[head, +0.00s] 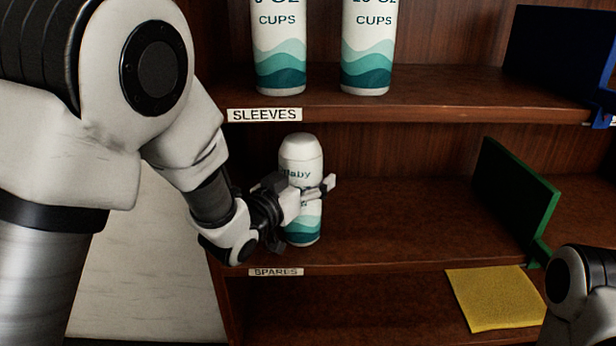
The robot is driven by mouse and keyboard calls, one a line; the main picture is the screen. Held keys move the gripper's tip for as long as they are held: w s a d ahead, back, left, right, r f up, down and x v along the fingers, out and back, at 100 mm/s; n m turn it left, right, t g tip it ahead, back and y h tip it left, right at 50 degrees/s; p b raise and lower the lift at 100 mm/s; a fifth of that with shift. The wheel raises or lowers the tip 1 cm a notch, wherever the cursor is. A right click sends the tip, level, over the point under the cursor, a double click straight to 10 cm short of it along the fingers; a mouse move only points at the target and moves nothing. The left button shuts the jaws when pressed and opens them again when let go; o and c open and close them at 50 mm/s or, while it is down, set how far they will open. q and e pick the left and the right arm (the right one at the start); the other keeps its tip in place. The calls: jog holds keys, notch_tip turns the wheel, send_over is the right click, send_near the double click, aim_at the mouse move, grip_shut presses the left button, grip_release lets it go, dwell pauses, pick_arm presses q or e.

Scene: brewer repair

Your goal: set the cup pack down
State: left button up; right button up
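The cup pack (301,155), a white cylinder with teal waves and partly hidden lettering, is upright at the left end of the middle shelf (400,220). Its base appears to be at the shelf surface; I cannot tell whether it bears its weight there. My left gripper (318,190) reaches in from the left with its fingers around the pack's middle, shut on it. My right arm shows only in part at the lower right corner, and its gripper is out of view.
Two taller cup sleeves (280,50) (368,50) stand on the upper shelf above a "SLEEVES" label (264,115). A "SPARES" label (276,272) is on the middle shelf's edge. A green panel (515,195) stands at the right. A yellow cloth (494,298) lies below. The middle shelf's centre is clear.

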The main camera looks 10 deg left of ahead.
pick_arm(q)
jog(key=shift+o, duration=1.1)
jog(key=shift+w, duration=0.15)
jog(key=b+v, duration=0.6)
jog(key=v, duration=0.6)
jog(key=shift+r+b, duration=0.25)
jog(key=shift+b, duration=0.15)
